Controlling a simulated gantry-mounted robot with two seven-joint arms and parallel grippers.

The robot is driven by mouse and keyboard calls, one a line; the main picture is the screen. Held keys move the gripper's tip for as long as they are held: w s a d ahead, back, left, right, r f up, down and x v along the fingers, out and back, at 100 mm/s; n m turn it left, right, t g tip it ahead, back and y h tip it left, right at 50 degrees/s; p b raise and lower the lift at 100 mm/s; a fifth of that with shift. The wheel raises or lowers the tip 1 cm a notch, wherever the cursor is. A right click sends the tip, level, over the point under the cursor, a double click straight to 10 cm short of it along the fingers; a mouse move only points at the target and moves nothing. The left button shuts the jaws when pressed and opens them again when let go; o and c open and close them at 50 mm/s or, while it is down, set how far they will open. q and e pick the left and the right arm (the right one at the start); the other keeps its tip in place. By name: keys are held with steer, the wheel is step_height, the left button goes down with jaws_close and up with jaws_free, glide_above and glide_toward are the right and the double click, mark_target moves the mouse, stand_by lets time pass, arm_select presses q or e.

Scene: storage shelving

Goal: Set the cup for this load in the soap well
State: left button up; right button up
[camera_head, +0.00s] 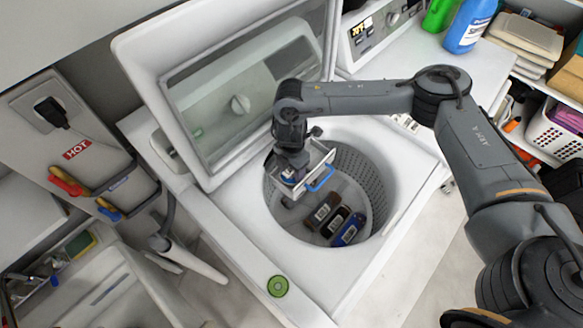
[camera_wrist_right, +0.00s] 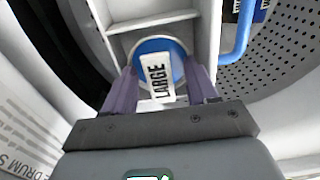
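The cup is within the white walls of the soap well (camera_wrist_right: 203,35), a compartmented tray with a blue handle. Whether the cup rests on the well's floor is hidden. In the head view my right gripper (camera_head: 292,177) is over this tray (camera_head: 308,184) at the drum's upper left rim. A green round cup (camera_head: 278,286) stands on the washer's front left top. My left gripper is out of view.
The washer lid (camera_head: 155,60) is raised behind the drum (camera_head: 345,175). Several labelled items, including a blue one (camera_head: 348,229), lie in the drum. A blue bottle (camera_head: 470,25) stands on the neighbouring machine. HOT-marked taps (camera_head: 68,182) are on the left wall.

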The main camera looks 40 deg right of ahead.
steer(key=shift+r, duration=0.1)
steer(key=shift+r, duration=0.2)
step_height(320, 180, up, 13)
steer(key=p, duration=0.1)
steer(key=shift+f+p, duration=0.2)
steer(key=shift+p, duration=0.2)
stand_by(0.4)
